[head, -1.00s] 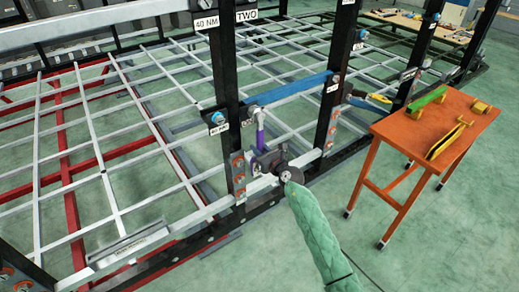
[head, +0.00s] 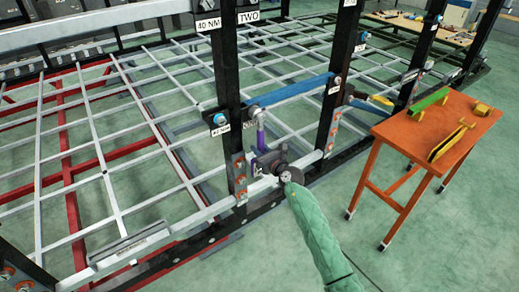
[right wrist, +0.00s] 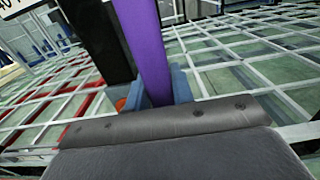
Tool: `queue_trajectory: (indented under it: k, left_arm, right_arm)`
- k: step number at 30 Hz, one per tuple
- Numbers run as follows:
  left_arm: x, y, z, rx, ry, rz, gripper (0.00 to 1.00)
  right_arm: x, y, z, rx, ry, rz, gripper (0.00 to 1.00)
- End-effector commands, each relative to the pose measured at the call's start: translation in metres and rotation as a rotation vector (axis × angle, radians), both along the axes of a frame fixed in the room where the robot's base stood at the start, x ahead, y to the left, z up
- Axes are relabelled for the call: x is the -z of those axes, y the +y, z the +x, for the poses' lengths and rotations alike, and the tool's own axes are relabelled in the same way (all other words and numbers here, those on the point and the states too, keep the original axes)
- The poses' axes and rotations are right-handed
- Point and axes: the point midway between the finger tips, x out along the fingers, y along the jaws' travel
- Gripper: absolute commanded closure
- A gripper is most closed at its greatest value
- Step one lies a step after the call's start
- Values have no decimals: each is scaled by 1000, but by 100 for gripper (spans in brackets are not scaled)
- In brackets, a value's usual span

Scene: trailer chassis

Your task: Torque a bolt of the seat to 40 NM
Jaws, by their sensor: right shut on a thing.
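A purple-handled tool (head: 261,133) stands nearly upright beside the black post, its top at the left end of a blue bar (head: 290,90). The bolt there is too small to make out. A "40 NM" label (head: 208,24) is high on the post. A blue bolt head (head: 220,118) shows on the post's left, with a small label below. My right gripper (head: 264,160) is shut on the purple tool near its lower end. In the right wrist view the purple shaft (right wrist: 148,45) rises between the blue-grey fingers. My left gripper is out of view.
The black posts and white grid of the chassis (head: 110,145) surround the tool closely. An orange table (head: 470,110) with green and yellow items stands at the right. A yellow-handled tool (head: 381,100) is by the farther post. The green floor in front is clear.

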Motion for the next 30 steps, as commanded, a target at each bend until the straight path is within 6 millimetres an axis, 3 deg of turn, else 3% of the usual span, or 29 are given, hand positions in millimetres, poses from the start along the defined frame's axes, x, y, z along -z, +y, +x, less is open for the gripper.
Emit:
queue_trajectory:
  k: [30]
  left_arm:
    - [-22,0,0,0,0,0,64]
  right_arm:
    - [-4,13,-9,0,61,88,100]
